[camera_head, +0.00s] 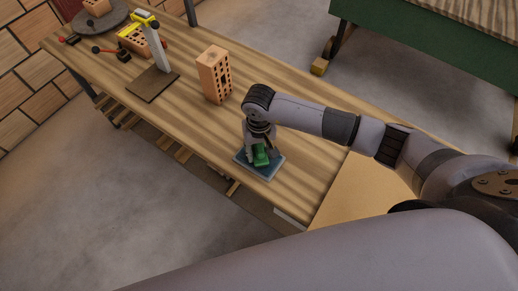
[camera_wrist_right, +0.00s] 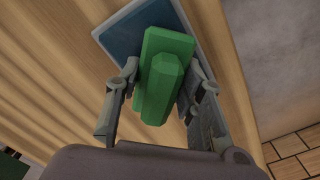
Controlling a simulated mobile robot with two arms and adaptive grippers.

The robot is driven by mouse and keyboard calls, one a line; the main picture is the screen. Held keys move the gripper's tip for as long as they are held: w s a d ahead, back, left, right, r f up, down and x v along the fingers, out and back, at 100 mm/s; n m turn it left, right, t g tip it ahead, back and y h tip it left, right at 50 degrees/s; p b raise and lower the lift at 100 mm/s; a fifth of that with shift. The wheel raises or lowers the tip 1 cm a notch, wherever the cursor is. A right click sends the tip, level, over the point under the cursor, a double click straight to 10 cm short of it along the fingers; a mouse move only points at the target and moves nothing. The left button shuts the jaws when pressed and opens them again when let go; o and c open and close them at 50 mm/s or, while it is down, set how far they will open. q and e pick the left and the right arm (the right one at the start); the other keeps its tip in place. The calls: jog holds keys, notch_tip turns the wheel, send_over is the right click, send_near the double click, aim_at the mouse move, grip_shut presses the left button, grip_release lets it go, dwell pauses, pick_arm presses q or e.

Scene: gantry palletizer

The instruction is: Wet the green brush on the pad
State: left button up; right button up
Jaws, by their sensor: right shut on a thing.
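The green brush (camera_head: 261,155) is over the blue pad (camera_head: 267,171) near the front edge of the wooden table. In the right wrist view the brush (camera_wrist_right: 163,75) sits between the two fingers of my right gripper (camera_wrist_right: 160,85), which is shut on it. The pad (camera_wrist_right: 125,42) lies behind the brush there, with a pale rim. My right gripper (camera_head: 257,147) points down from above the pad in the head view. I cannot tell whether the brush touches the pad. My left gripper is not in view.
A brick with holes (camera_head: 214,74) stands upright on the table (camera_head: 190,110). A tan board (camera_head: 365,190) lies right of the pad.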

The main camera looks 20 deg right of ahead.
aim_at(259, 146)
jog(key=shift+s+f, duration=0.15)
jog(key=shift+f, duration=0.05)
jog(key=shift+r+p, duration=0.6)
jog(key=shift+r, duration=0.55)
jog(key=shift+r+p, duration=1.1)
jog(key=shift+r, duration=1.4)
jog(key=shift+w, duration=0.2)
